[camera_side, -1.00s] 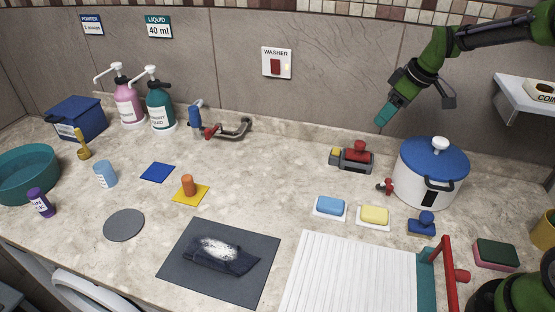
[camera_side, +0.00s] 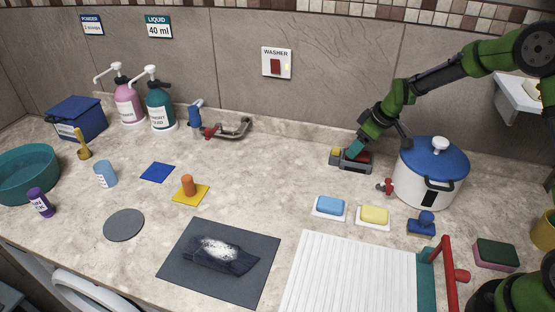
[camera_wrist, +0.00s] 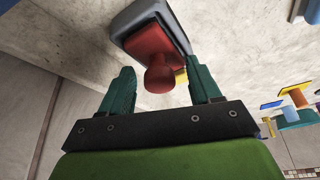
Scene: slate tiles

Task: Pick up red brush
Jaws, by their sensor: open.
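The red brush (camera_wrist: 152,42) has a round knob handle and sits on a grey holder (camera_wrist: 128,18) on the counter by the back wall. In the side view only a bit of the red brush (camera_side: 363,157) shows behind my gripper (camera_side: 351,152). In the wrist view my gripper (camera_wrist: 160,80) is open, with one teal finger on each side of the knob. Neither finger visibly presses on it. Whether the fingers touch the brush cannot be told.
A white pot with a blue lid (camera_side: 434,157) stands close to the right of the holder. A yellow block (camera_side: 336,154) is at the holder's left end. A blue brush (camera_side: 421,224), a blue sponge (camera_side: 330,205) and a yellow sponge (camera_side: 374,214) lie in front.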

